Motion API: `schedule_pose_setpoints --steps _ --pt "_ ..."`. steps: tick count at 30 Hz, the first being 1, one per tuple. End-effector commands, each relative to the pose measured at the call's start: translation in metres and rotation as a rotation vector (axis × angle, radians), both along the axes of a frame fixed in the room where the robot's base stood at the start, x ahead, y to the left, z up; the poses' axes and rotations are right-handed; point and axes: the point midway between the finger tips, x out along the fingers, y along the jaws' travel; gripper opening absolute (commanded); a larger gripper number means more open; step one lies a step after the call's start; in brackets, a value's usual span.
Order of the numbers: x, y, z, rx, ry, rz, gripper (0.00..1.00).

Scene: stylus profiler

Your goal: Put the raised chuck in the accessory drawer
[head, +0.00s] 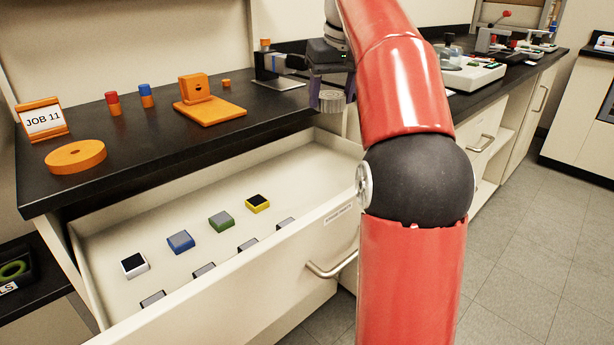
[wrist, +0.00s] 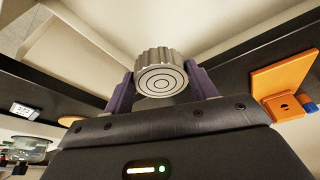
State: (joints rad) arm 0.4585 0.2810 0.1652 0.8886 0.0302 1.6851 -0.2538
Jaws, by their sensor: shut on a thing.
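The raised chuck, a silver ribbed cylinder with rings on its face (wrist: 161,80), is held between the purple fingers of my gripper (wrist: 160,88) in the wrist view. In the head view, my gripper (head: 331,92) is shut on the chuck (head: 331,101), near the front edge of the counter, above the far end of the open drawer. The accessory drawer (head: 240,272) is pulled out below the counter. Several small coloured blocks lie in it, including a white one (head: 134,264), a blue one (head: 181,241), a green one (head: 221,221) and a yellow one (head: 258,203).
The black counter (head: 150,140) carries an orange disc (head: 76,157), a JOB 11 sign (head: 43,120), red (head: 113,103) and blue (head: 147,95) pieces and an orange stand (head: 208,108). The drawer's far right part looks bare. My red arm hides part of the drawer's right side.

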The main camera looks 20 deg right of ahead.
Motion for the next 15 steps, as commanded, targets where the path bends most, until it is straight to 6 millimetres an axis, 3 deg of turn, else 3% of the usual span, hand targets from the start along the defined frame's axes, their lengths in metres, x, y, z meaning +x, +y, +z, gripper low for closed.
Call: schedule_pose_setpoints --steps 3,9,15 --pt "-0.001 0.0 -0.04 0.001 0.003 -0.001 0.02" --pt "-0.001 0.0 -0.092 0.001 0.002 -0.001 0.02" --pt "0.0 0.0 -0.127 0.001 0.0 0.0 0.02"
